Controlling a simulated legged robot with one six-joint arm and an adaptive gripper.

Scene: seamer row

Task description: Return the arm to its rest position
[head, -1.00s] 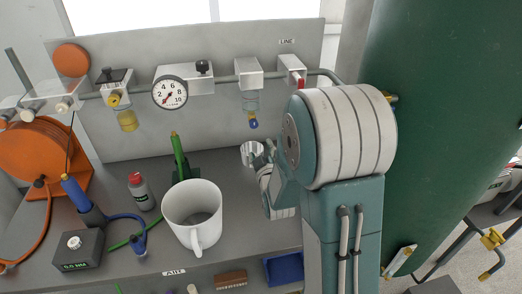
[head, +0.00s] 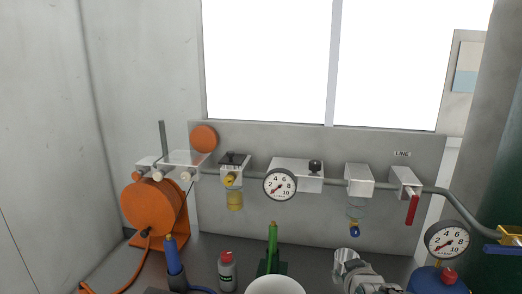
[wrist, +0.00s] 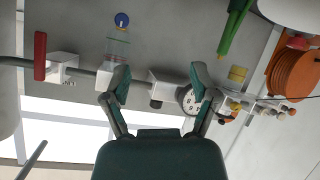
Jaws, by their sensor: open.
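My gripper (wrist: 161,84) shows in the wrist view with its two teal-tipped fingers spread apart and nothing between them. Beyond the fingers is the grey back panel, seen turned over, with its pipe and fittings. In the head view a grey and white part of my arm shows at the lower edge, right of the white mug (head: 275,286). The fingers cannot be made out there.
The panel carries a pressure gauge (head: 280,185), a filter with a yellow bowl (head: 234,198) and a red valve handle (head: 412,210) hanging down. An orange reel (head: 150,205) stands left. A green tool (head: 272,245) and a red-capped bottle (head: 227,270) stand on the bench.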

